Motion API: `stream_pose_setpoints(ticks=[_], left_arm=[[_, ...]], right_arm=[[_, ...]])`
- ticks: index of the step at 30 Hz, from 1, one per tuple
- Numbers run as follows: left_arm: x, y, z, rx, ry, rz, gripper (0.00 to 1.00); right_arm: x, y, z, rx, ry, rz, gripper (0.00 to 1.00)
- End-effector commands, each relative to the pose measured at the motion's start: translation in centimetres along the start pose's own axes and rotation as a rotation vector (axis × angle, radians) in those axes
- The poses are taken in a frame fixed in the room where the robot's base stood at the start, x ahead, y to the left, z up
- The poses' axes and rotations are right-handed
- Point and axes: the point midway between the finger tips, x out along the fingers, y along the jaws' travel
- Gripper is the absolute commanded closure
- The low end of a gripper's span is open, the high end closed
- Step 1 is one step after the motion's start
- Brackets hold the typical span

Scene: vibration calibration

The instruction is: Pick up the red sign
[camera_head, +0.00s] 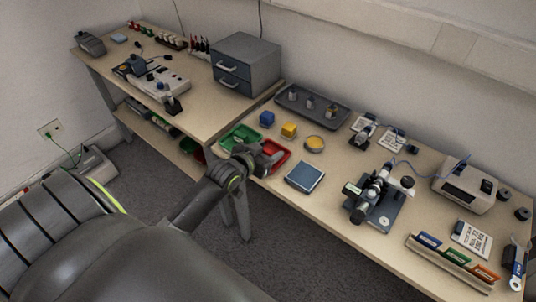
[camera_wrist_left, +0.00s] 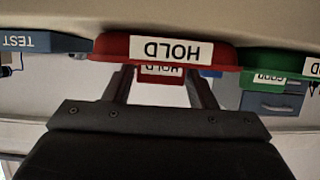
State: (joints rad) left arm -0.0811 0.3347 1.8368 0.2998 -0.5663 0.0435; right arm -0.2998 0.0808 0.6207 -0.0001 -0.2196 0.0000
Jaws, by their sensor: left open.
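A red tray (camera_head: 279,160) lies near the front edge of the right-hand bench. In the left wrist view, the red tray (camera_wrist_left: 215,53) carries a white HOLD label, seen upside down. A smaller red HOLD sign (camera_wrist_left: 146,75) shows just beyond its rim, partly hidden; I cannot tell whether it touches the tray. I cannot make it out in the head view. My left gripper (camera_head: 268,156) is at the red tray and covers part of it. Its fingers (camera_wrist_left: 163,88) are apart, with the small sign showing between them. My right gripper is not in view.
A green tray (camera_head: 238,139) lies left of the red one and a blue tray (camera_head: 304,177) right of it. Behind are a blue block (camera_head: 267,118), a yellow block (camera_head: 289,130) and a yellow dish (camera_head: 314,143). A microscope (camera_head: 375,193) stands to the right.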

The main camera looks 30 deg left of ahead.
Motion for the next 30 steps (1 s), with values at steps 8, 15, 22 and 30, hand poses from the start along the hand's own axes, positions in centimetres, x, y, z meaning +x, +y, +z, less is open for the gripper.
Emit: stream_pose_setpoints(ticks=[8,15,22,30], left_arm=[[2.1,0.0,0.0,0.001,0.001,0.0,0.49],[2.1,0.0,0.0,0.001,0.001,-0.001,0.56],[2.0,0.0,0.0,0.001,0.001,-0.001,0.82],[1.8,0.0,-0.6,0.002,0.002,0.0,0.82]], right_arm=[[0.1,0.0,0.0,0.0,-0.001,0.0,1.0],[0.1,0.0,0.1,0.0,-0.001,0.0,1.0],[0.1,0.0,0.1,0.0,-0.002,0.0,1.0],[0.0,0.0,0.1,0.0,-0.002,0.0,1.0]])
